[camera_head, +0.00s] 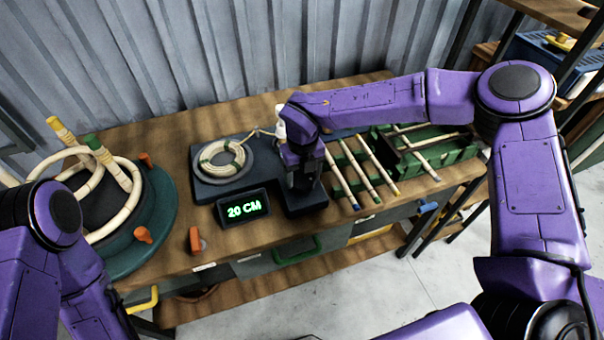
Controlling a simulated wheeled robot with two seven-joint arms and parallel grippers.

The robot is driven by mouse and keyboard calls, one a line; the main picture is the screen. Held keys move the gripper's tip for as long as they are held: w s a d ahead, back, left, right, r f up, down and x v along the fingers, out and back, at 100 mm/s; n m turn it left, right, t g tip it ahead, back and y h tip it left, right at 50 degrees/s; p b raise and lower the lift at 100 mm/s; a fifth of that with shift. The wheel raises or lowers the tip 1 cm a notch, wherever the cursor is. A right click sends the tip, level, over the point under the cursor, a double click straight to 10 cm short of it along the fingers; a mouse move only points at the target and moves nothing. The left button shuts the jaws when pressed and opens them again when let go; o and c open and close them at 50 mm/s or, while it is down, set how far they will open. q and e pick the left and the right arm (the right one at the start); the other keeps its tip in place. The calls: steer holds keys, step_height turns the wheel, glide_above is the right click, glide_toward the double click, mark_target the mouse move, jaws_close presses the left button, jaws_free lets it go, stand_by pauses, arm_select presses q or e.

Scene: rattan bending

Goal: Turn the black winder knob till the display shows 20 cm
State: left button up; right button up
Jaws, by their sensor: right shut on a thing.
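The winder (212,190) is a dark grey unit on the wooden bench, with a coil of pale rattan (222,158) on its round plate. Its display (244,209) reads 20 CM in green. My right gripper (303,186) points down over the right part of the winder, shut on the black knob. The knob itself is mostly hidden under the gripper. My left arm shows at the lower left, but its gripper is not in view.
A green round bending form (160,205) with bent rattan and orange clamps stands at the left. An orange piece (195,240) lies near the bench's front edge. Rattan rods lie across a green rack (455,150) at the right. A corrugated wall is behind.

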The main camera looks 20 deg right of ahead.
mark_target(302, 179)
steer(key=shift+s+f, duration=0.1)
steer(key=o, duration=1)
steer(key=shift+o, duration=0.2)
step_height(302, 179, up, 11)
steer(key=b, duration=0.2)
steer(key=shift+f, duration=0.2)
